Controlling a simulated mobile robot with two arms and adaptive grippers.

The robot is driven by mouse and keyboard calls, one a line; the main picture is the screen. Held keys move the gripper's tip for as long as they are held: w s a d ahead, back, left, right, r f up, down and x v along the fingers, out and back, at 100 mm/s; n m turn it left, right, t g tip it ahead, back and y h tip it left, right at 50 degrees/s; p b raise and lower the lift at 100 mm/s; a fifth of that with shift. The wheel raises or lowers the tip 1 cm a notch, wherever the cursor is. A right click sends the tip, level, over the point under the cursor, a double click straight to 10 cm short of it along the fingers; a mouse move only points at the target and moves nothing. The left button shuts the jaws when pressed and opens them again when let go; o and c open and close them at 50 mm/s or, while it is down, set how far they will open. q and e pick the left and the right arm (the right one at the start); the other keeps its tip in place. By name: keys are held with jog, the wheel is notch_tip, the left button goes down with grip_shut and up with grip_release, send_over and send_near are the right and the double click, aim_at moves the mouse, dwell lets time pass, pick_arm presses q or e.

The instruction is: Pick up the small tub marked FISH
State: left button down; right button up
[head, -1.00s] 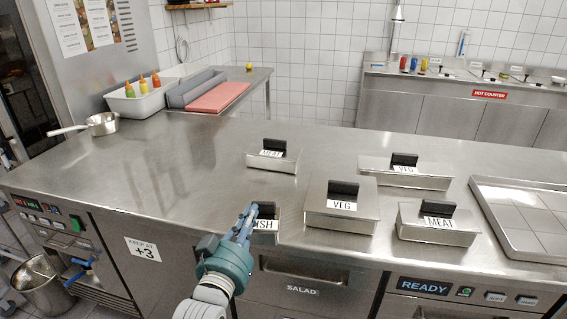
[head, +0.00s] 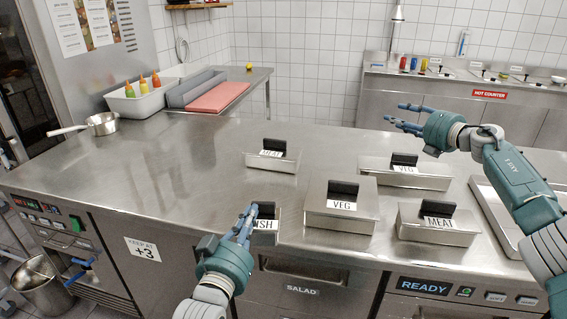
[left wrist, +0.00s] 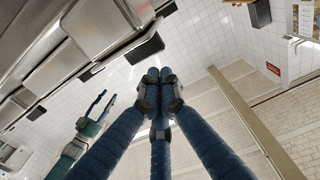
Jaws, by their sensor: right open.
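The small tub marked FISH (head: 265,226) sits at the counter's front edge, with a black handle (head: 266,210) and a partly covered label. My left gripper (head: 249,213) overlaps its left side in the head view. In the left wrist view my left gripper's fingers (left wrist: 160,76) are drawn together, with nothing visible between them. I cannot tell whether the fingertips touch the handle. My right gripper (head: 396,116) is open and empty above the back right of the counter; it also shows in the left wrist view (left wrist: 97,104).
Beside it stand the front VEG tub (head: 325,217) and front MEAT tub (head: 420,231). Behind are a smaller MEAT tub (head: 258,160) and another VEG tub (head: 380,173). A tray (head: 492,215) lies at right.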

jog(key=s+a+n+g+y, duration=0.1)
jog(key=a+n+g+y, duration=0.5)
jog(key=a, duration=1.1)
jog(key=n+g+h, duration=0.7)
jog(key=n+g, duration=0.2)
jog(key=n, duration=1)
send_near(264, 204)
jog(key=v, duration=0.3)
jog(key=shift+r, duration=0.1)
jog(key=x, duration=1.2)
